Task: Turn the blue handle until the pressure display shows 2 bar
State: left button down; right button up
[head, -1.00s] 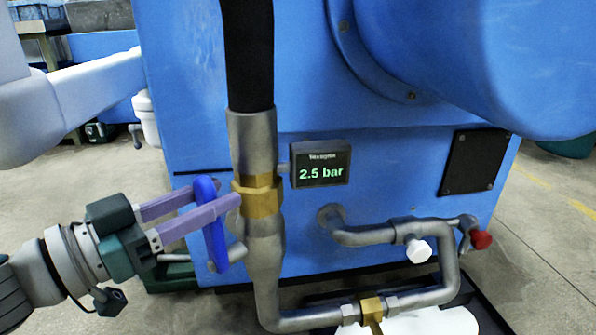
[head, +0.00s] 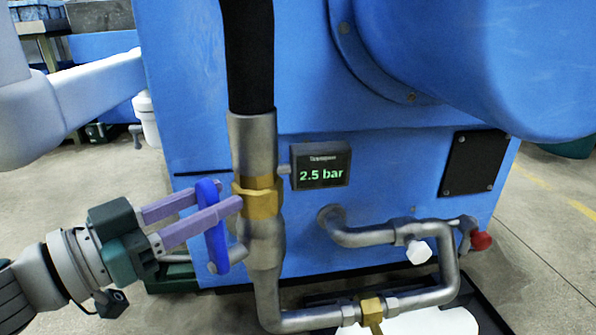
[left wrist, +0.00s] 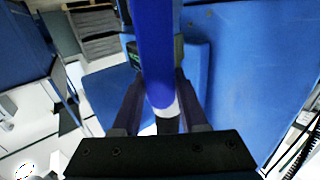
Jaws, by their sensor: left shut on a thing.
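The blue handle (head: 213,228) stands upright on the left side of the vertical pipe, beside a brass fitting (head: 262,198). My left gripper (head: 219,210) reaches in from the left with its two purple fingers on either side of the handle and is shut on it. In the left wrist view the blue handle (left wrist: 154,60) runs down between the fingers. The pressure display (head: 320,166), a dark box right of the pipe, reads 2.5 bar in green. My right gripper is not in view.
The large blue machine (head: 400,180) fills the middle behind the pipes. A lower pipe with a white knob (head: 419,251) and a red knob (head: 481,240) runs to the right. A black hose (head: 248,60) comes down into the vertical pipe. Open floor lies at left.

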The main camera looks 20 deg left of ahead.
pick_arm(q)
jog(key=shift+s+d+f+m+p, duration=0.2)
jog(key=shift+s+d+m+p, duration=0.1)
jog(key=shift+d+m, duration=0.45)
jog(key=shift+s+d+f+m+p, duration=0.25)
jog(key=shift+d+m, duration=0.35)
jog(key=shift+m, duration=0.3)
jog(key=shift+s+d+f+m+p, duration=0.2)
jog(key=shift+s+d+m, duration=0.15)
jog(key=shift+d+m, duration=0.4)
jog(key=shift+a, duration=0.1)
jog(key=shift+c, duration=2.2)
grip_release()
jog(key=shift+r, duration=0.1)
jog(key=p+v, duration=0.3)
jog(key=v, duration=0.7)
